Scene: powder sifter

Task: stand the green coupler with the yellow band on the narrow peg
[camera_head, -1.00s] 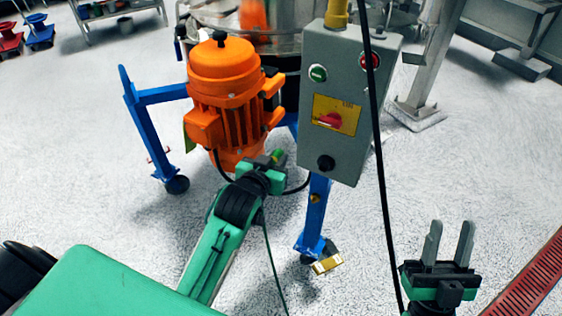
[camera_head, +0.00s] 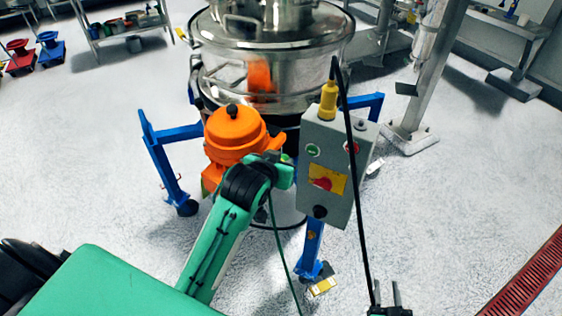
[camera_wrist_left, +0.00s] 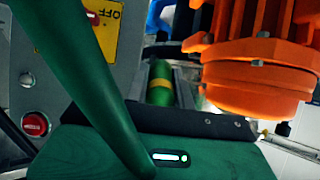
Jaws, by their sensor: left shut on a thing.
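The green coupler with the yellow band (camera_wrist_left: 160,88) shows in the left wrist view, between the fingers of my left gripper. It points away from the wrist and its far end is partly lost in shadow. In the head view my left gripper (camera_head: 287,160) is beside the orange motor, left of the grey control box, and only a small green bit of the coupler shows there. My right gripper (camera_head: 387,292) is at the bottom edge, with its two fingers apart and nothing between them. I cannot make out the narrow peg in either view.
The orange motor (camera_head: 232,135) and grey control box (camera_head: 338,165) stand close around my left gripper. The steel sifter (camera_head: 270,60) is behind. A black cable (camera_head: 355,200) hangs in front of the box.

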